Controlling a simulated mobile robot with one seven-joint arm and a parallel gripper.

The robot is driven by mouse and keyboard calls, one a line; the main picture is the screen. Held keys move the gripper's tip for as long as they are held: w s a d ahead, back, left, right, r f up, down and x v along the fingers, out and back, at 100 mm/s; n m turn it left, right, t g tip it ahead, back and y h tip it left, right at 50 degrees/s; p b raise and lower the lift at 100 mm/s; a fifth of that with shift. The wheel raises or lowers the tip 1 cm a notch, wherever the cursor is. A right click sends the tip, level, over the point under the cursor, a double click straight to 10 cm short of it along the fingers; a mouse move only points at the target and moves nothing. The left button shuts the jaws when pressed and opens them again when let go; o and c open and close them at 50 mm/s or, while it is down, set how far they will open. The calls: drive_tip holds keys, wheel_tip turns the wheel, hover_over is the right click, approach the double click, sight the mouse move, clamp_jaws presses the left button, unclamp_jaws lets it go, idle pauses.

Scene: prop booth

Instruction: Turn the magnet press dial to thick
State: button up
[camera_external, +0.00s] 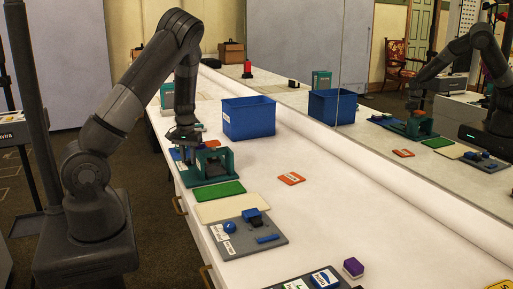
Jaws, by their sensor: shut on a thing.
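The magnet press is most likely the green frame (228,161) on a dark base, on the near-left part of the white counter. My gripper (188,152) points down at the back-left part of this press. It is shut on a small part there, which I take to be the dial. The gripper and the frame hide the dial, so its setting and its "thick" mark cannot be read from here. A blue piece (176,154) with a white label shows just left of my gripper.
A blue bin (248,117) stands behind the press. A green mat (218,191), a cream board (233,207) and a grey board (262,249) with blue parts lie in front. An orange card (291,178) lies to the right. The right of the counter is mostly clear, along a mirror.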

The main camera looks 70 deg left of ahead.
sight(189, 160)
drive_tip(key=n, duration=1)
drive_tip(key=shift+n, duration=0.3)
idle(0.4)
drive_tip(key=o, duration=1)
wheel_tip(189, 160, up, 11)
drive_tip(key=shift+d+f, duration=0.1)
idle(0.4)
